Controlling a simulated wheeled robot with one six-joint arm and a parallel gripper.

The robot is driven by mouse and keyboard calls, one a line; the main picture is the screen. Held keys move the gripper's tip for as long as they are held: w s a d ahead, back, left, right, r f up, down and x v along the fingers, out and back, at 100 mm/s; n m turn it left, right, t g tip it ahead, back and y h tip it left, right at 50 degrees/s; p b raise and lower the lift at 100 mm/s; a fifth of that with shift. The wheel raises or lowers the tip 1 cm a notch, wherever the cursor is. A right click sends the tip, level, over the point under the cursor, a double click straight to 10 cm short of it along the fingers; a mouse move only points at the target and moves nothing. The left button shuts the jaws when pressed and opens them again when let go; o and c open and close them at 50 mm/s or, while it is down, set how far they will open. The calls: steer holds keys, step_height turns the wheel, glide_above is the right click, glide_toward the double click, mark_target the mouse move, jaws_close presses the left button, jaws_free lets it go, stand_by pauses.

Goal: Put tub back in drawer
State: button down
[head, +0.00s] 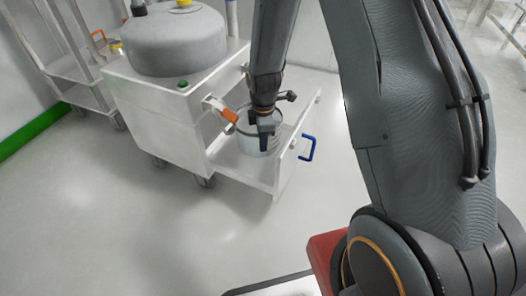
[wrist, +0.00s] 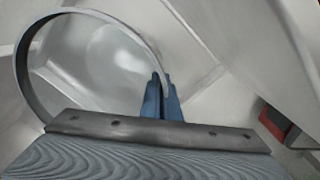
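The tub (head: 246,140) is a grey metal cylinder, open at the top. It is inside the pulled-out white drawer (head: 284,176) of the cart, upright or nearly so; I cannot tell if its base touches the drawer floor. The drawer front carries a blue handle (head: 308,148). My gripper (head: 264,138) points down at the near side of the tub. In the wrist view its blue fingers (wrist: 163,100) are close together with the tub's rim (wrist: 28,98) between them. The tub's inside looks empty. The arm hides part of the tub's back.
The white cart (head: 150,115) stands on wheels and carries a large grey domed vessel (head: 175,40). An orange-gripped lever (head: 229,115) sits beside the tub. A metal shelf rack (head: 75,68) stands behind at left. The floor (head: 120,235) in front is clear.

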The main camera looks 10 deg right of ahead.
steer(key=shift+f+b, duration=0.65)
steer(key=shift+f, duration=1)
steer(key=shift+f, duration=0.15)
steer(key=c, duration=2)
jaws_free()
